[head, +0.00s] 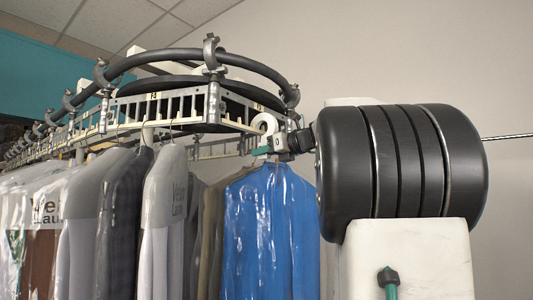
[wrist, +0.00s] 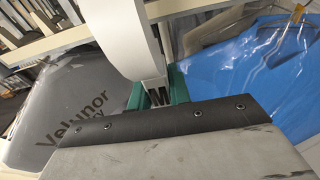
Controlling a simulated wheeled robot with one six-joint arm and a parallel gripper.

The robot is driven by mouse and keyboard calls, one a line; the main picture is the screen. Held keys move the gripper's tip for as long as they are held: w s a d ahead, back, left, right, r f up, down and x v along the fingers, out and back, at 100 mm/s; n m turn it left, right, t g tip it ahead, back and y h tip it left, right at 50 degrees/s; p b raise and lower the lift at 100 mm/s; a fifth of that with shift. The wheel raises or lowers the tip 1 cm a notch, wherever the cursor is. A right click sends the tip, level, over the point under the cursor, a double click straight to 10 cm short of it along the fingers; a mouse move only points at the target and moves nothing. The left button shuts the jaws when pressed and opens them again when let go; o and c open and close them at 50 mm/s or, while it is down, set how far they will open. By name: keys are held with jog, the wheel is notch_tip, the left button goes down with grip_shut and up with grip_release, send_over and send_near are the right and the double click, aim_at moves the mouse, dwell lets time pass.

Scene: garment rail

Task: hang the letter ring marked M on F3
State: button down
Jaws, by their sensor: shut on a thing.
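The white letter ring (head: 258,121) stands up from my gripper (head: 277,144) near the right end of the rail's curve in the head view. In the wrist view the ring (wrist: 131,35) rises between the teal fingertips of my gripper (wrist: 160,91), and a black M shows at its base. My gripper is shut on that base. The slotted white rail (head: 182,108) carries small tan labels, one left of the middle and one just behind the ring; I cannot read F3 on either. Whether the ring touches the rail cannot be told.
A blue garment in clear plastic (head: 265,225) hangs just below my gripper. Grey bagged garments (head: 165,200) hang to its left, close together. Dark curved tubes (head: 240,62) and metal brackets (head: 212,100) stand above the rail.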

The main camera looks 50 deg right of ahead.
jog(key=shift+w+a, duration=0.1)
jog(key=shift+w, duration=0.95)
jog(key=shift+f, duration=1.15)
jog(key=c, duration=1.2)
grip_release()
jog(key=s, duration=0.5)
jog(key=s+r, duration=0.1)
jog(key=s, duration=0.1)
jog(key=shift+s+d+r, duration=0.1)
jog(key=shift+s+d, duration=0.25)
jog(key=shift+s, duration=0.05)
